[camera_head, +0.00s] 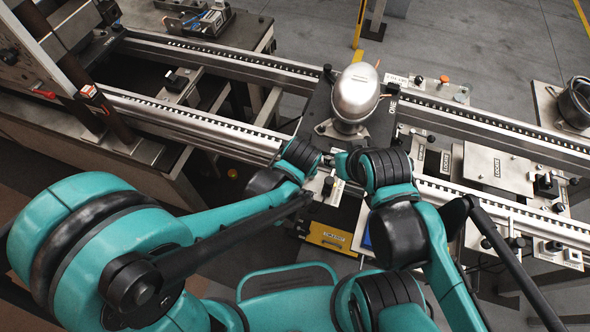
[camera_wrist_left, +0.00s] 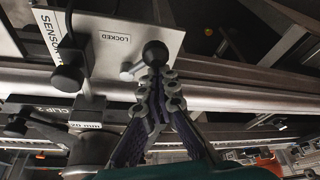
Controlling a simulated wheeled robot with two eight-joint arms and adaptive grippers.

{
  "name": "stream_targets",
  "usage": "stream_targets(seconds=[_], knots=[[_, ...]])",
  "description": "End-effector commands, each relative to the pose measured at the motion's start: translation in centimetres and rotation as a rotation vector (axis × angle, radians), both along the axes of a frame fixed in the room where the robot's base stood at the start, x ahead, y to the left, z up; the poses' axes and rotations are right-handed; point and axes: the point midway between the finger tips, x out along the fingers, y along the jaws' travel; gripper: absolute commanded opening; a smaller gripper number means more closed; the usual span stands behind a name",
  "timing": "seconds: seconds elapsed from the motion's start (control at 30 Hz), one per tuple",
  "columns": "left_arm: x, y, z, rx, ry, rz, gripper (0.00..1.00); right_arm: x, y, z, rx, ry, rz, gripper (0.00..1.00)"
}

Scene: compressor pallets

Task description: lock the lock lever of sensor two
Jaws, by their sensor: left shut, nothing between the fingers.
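In the left wrist view, a metal plate (camera_wrist_left: 108,55) carries a partly cut-off label reading "SENSOR" and a label reading "LOCKED". A lever with a black ball knob (camera_wrist_left: 155,53) sits at the plate's right edge, near the "LOCKED" label. My left gripper (camera_wrist_left: 157,76) is shut and empty, its fingertips at the knob; whether they touch it I cannot tell. In the head view, my left gripper (camera_head: 326,160) is beside the pallet, mostly hidden by the wrists. My right arm ends close to it, and its fingers cannot be made out.
A shiny metal compressor (camera_head: 356,92) stands upright on the dark pallet just beyond my wrists. Conveyor rails (camera_head: 208,128) run across both sides.

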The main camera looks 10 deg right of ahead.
Motion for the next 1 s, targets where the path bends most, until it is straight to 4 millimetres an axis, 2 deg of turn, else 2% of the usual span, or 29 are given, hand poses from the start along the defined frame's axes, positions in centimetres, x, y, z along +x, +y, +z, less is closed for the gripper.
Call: stream_targets(seconds=[1.0], knots=[[-0.85,-0.25,0.31,0.000,0.001,-0.003,0.00,0.00,0.00,-0.14,0.000,0.000,0.000,0.40]])
